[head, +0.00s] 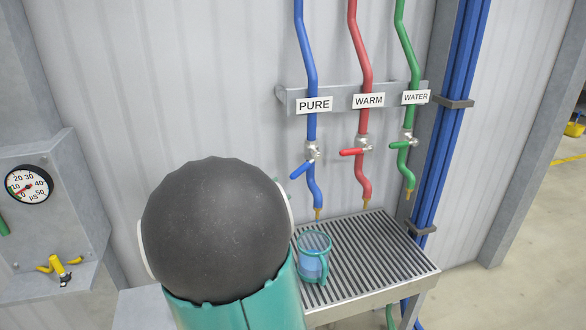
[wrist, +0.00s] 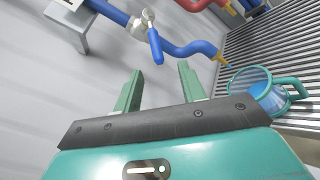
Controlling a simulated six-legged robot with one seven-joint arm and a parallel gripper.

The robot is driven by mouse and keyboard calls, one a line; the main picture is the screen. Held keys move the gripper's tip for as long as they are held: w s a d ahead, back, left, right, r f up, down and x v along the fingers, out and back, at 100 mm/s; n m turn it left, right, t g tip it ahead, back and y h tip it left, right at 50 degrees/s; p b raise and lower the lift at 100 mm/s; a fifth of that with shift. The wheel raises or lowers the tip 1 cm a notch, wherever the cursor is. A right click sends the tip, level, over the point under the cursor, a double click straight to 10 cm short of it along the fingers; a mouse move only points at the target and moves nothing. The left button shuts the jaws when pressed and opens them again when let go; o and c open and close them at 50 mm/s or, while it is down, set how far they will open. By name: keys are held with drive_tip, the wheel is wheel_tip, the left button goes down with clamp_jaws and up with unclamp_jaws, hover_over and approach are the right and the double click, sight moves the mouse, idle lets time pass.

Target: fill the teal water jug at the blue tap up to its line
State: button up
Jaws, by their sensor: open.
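The teal-rimmed clear jug (head: 313,262) stands upright on the slatted grate, below the blue tap's brass spout (head: 318,213). Blue water shows in its lower part; I cannot make out a fill line. It also shows at the right of the wrist view (wrist: 262,92). The blue tap (head: 312,152) is labelled PURE. Its blue lever (head: 291,178) slants down to the left.
The red WARM tap (head: 361,148) and green WATER tap (head: 408,142) stand to the right, levers pointing left. The slatted grate (head: 385,250) is otherwise clear. A gauge (head: 28,184) and a yellow valve (head: 59,266) are at the far left.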

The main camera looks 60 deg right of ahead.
sight(303, 168)
drive_tip(key=shift+n, duration=0.3)
drive_tip(key=d, duration=1.4)
drive_tip(key=shift+s+d+r, duration=0.1)
drive_tip(key=shift+s+d, duration=0.1)
drive_tip(key=shift+s, duration=0.15)
clamp_jaws()
